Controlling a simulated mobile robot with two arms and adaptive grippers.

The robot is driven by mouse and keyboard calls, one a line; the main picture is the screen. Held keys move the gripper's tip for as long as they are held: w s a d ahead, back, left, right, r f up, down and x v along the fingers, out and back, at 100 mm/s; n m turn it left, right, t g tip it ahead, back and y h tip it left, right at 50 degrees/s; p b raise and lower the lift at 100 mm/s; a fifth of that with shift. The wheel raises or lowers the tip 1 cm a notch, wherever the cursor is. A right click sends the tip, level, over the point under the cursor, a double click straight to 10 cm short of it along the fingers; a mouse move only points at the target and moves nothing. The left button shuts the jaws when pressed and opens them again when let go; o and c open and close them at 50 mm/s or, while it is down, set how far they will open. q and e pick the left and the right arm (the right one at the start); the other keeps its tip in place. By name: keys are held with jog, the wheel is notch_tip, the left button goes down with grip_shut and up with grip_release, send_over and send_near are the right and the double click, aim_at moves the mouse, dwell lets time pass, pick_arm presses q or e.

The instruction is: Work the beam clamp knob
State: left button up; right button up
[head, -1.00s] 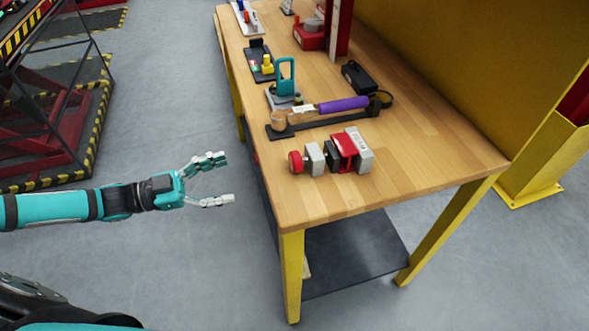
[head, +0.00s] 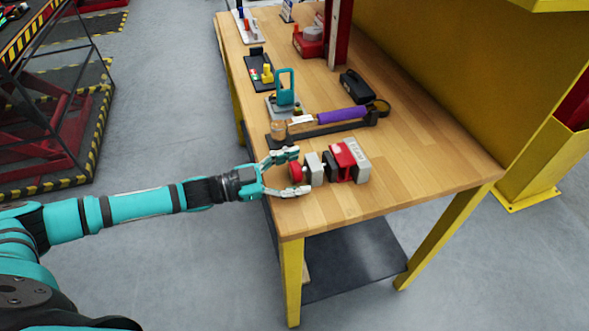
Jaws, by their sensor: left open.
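The beam clamp (head: 345,162) lies near the front end of the wooden workbench, a red and grey body with a light grey block and a dark part. Its red knob (head: 296,172) faces left, towards my arm. My left gripper (head: 297,172) is open, with one finger on the far side of the knob and the other on the near side. I cannot tell whether the fingers touch the knob. My right gripper is not in view.
The workbench (head: 430,160) is clear to the right of the clamp. Behind the clamp lie a dark bar with a purple handle (head: 343,115) and a teal shackle-like part (head: 286,86). A black case (head: 357,86) and a red device (head: 308,42) stand farther back. A yellow panel (head: 450,70) borders the right.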

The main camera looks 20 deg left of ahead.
pick_arm(q)
jog(key=c, duration=1.2)
jog(key=shift+m, duration=0.3)
jog(key=o, duration=1.2)
jog(key=v, duration=1.2)
